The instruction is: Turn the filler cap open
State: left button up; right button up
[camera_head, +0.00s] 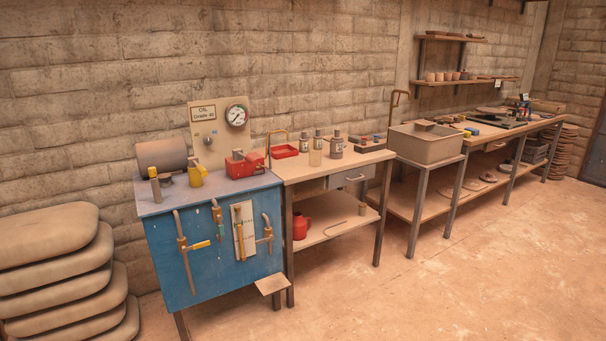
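A blue cabinet-like unit (206,268) stands at the left against the wall. On its grey top, near the left end, is a small dark round piece (166,180) that looks like a cap; it is too small to tell for sure that it is the filler cap, or whether it is open. Beside it on the left stands a yellow-topped upright piece (154,183). A yellow can (196,174) stands to its right. A grey cylinder (161,154) lies behind. Neither of my grippers is in view.
Pipes and a yellow-handled valve (199,245) stick out of the unit's front. A small step (272,285) juts out at its lower right. Stacked sacks (55,262) stand at the left. A workbench (335,160) adjoins on the right. The floor (440,295) in front is clear.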

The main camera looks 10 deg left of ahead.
aim_at(165, 177)
jog(key=i+j+u, duration=0.2)
jog(key=i+u, duration=0.2)
jog(key=i+j+u, duration=0.1)
jog(key=i+u, duration=0.75)
jog(key=k+l, duration=0.05)
jog(key=k, duration=0.05)
